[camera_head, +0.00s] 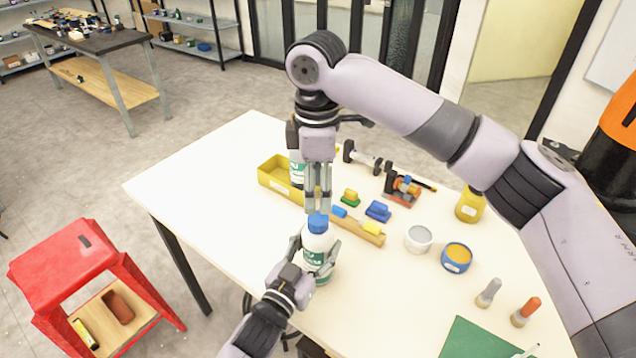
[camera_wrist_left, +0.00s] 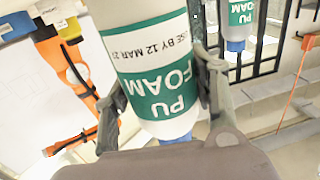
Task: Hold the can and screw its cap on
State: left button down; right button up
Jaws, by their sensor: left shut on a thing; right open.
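Behind my right gripper are a similar can (camera_head: 296,172) and a yellow bin (camera_head: 274,180). Several tools and a wooden strip with coloured blocks (camera_head: 362,231) lie to the right, with a grey tin (camera_head: 418,239) and a blue tin (camera_head: 457,257). The table's left side is clear.

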aim_at(318, 217)
jog(key=n, duration=0.6)
jog(key=shift+r, duration=0.15)
jog(key=n, duration=0.4)
jog(key=shift+f, duration=3.95)
